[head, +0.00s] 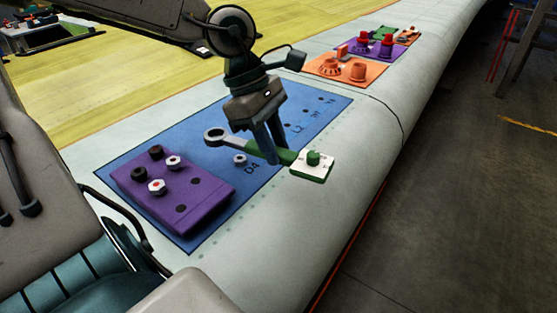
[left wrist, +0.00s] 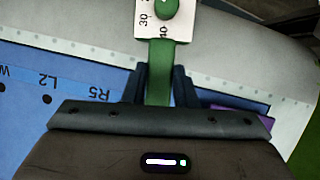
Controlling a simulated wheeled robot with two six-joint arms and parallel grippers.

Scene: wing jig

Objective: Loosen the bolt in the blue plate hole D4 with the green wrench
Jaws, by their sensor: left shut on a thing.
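My left gripper (head: 268,145) is shut on the green wrench (head: 288,156) and holds it above the blue plate. The wrench's grey ring end (head: 215,137) points left, and its other end has a white dial with a green knob (head: 313,158). In the left wrist view the green handle (left wrist: 160,75) runs between the fingers. The silver bolt (head: 240,160) sits on the blue plate (head: 190,132) beside the D4 label, just below and right of the ring end. The ring appears apart from the bolt. My right gripper is not in view.
A purple block (head: 205,188) with black and white-silver fasteners lies on the plate's left part. Orange and purple plates with knobs (head: 345,70) stand farther along the wing. The wing's pale surface (head: 290,220) in front of the plate is clear, down to its edge.

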